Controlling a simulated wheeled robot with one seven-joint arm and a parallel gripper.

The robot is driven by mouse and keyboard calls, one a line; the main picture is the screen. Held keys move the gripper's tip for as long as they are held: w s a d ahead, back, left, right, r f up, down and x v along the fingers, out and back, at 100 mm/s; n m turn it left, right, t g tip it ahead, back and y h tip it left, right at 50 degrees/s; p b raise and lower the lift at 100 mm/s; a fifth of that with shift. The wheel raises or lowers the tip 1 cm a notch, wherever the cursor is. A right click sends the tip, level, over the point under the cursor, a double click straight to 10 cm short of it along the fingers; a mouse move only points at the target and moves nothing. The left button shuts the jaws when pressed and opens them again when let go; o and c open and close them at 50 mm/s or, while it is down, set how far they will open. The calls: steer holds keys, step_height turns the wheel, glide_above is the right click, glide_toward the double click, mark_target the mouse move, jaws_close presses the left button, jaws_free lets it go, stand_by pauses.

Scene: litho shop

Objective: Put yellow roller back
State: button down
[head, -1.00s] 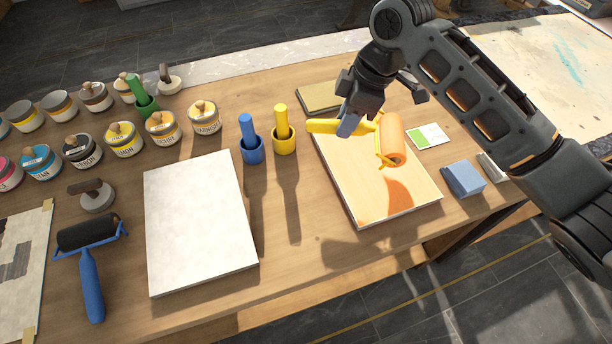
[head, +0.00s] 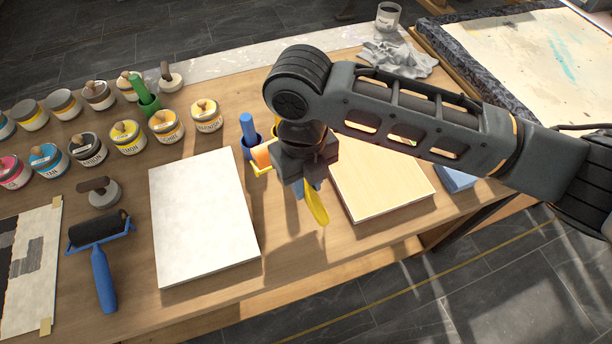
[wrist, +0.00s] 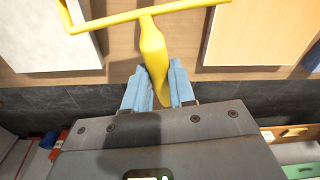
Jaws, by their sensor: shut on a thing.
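My gripper (head: 305,188) is shut on the handle of the yellow roller (head: 318,205). The rest of the roller's frame is partly hidden by my gripper in the head view. In the wrist view the yellow handle (wrist: 153,55) runs between the two blue fingers of my gripper (wrist: 158,88), and the yellow frame crosses above. The roller is above the gap between the white slab (head: 203,215) and the wooden board (head: 383,185). I cannot tell its exact height.
A blue-handled roller (head: 101,262) with a black cylinder lies at the left. A grey cloth (head: 400,58) lies at the back right.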

steer(key=shift+f+b, duration=2.9)
steer(key=shift+f, duration=1.2)
steer(key=shift+f, duration=0.1)
steer(key=c, duration=0.9)
jaws_free()
steer(key=shift+o, duration=0.2)
